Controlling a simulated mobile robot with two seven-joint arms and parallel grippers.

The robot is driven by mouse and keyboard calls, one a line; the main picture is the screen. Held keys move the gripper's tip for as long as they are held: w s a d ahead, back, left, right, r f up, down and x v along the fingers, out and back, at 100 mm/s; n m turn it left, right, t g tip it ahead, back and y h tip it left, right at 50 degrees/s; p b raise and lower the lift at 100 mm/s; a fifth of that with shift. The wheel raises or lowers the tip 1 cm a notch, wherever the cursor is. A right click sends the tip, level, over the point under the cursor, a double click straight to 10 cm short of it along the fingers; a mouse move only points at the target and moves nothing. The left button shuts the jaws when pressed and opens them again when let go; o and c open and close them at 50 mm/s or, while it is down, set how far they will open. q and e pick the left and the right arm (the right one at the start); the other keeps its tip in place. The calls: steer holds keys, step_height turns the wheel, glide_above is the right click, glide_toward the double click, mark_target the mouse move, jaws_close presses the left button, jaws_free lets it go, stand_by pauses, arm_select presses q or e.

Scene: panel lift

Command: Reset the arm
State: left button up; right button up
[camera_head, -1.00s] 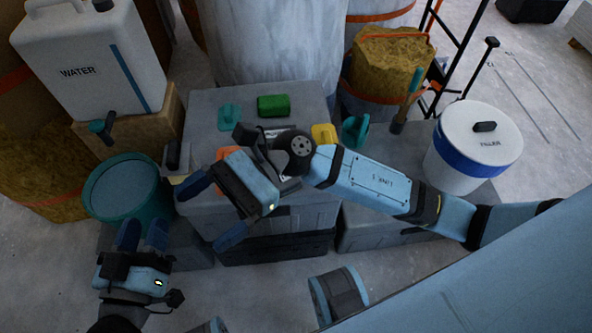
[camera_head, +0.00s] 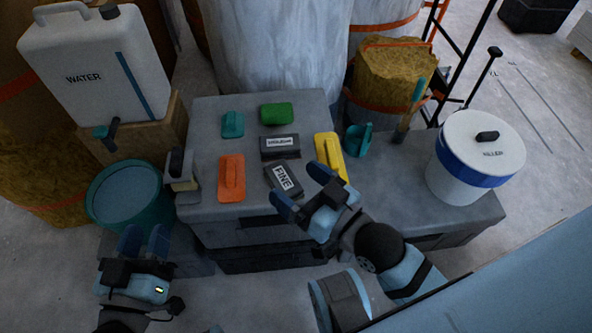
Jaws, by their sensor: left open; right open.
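My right gripper (camera_head: 304,195) is open and empty. Its fingers point up and left near the front right of the grey box top, by the dark block labelled FINE (camera_head: 284,182) and the yellow float (camera_head: 329,156). I cannot tell whether it touches either. Its arm bends down to the lower right. My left gripper (camera_head: 144,243) is open and empty at the lower left, its fingers just in front of the teal bucket (camera_head: 120,225).
On the grey box (camera_head: 205,207) lie an orange float (camera_head: 231,178), a teal float (camera_head: 233,124), a green block (camera_head: 277,114) and a second labelled block (camera_head: 281,152). A white FILLER bucket (camera_head: 470,150) stands right. A WATER container (camera_head: 90,65) stands back left.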

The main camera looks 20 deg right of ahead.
arm_select(q)
steer(key=shift+r, duration=0.1)
steer(key=s+a+r+g+y+p, duration=0.4)
steer(key=r+p, duration=0.4)
steer(key=p, duration=2.7)
steer(key=a+g, duration=0.1)
steer(key=a, duration=0.1)
steer(key=shift+s+a+r, duration=0.15)
steer(key=shift+a+r, duration=0.15)
arm_select(e)
steer(key=s+d+r+g+h, duration=0.4)
steer(key=d+r+g, duration=0.1)
steer(key=r, duration=0.3)
steer(key=shift+s+d+r, duration=0.15)
steer(key=shift+d+r, duration=0.25)
steer(key=shift+d, duration=0.4)
